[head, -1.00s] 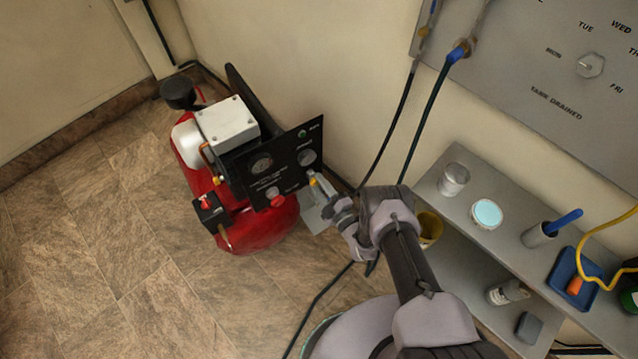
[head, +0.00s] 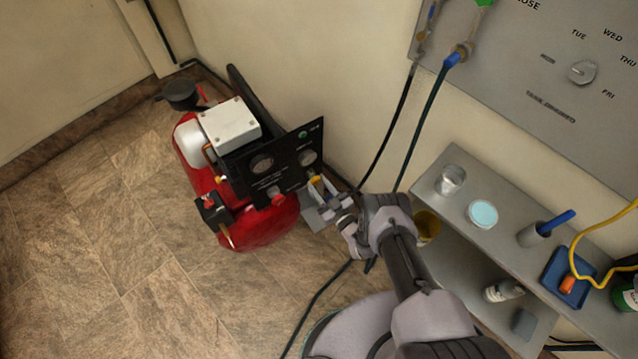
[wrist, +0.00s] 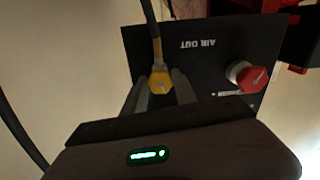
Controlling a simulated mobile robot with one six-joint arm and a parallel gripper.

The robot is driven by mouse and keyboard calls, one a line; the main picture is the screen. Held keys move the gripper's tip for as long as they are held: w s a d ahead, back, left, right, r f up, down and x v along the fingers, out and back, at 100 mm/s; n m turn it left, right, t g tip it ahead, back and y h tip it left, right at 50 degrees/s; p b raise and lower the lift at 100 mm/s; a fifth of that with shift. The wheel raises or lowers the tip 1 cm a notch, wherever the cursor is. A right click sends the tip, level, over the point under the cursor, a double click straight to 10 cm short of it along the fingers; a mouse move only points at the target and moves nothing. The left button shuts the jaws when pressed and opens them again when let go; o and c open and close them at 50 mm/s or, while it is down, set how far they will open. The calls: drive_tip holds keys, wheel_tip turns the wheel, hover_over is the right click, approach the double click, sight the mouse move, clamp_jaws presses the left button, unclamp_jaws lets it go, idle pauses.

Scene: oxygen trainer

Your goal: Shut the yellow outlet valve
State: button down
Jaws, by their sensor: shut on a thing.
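The yellow outlet valve (wrist: 160,82) sits on the black panel, by an upside-down "AIR OUT" label in the wrist view. A dark hose runs from it toward the top of that view. The valve shows as a small yellow spot (head: 315,179) at the lower right of the panel in the head view. My gripper (wrist: 161,88) has one finger on each side of the valve and is shut on it. In the head view my gripper (head: 319,188) is at the panel's lower right edge. The valve's exact handle angle is hard to tell.
The black panel (head: 287,160) is on a red compressor (head: 257,228). A red knob (wrist: 247,76) is right of the valve in the wrist view. A grey shelf (head: 508,235) with a cup and a blue tray stands at right. Hoses hang along the wall. The floor at left is clear.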

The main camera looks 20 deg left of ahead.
drive_tip(key=shift+m, duration=2.2)
drive_tip(key=c, duration=1)
unclamp_jaws()
drive_tip(key=v, duration=1.7)
drive_tip(key=shift+s+b, duration=0.25)
drive_tip(key=shift+b, duration=0.2)
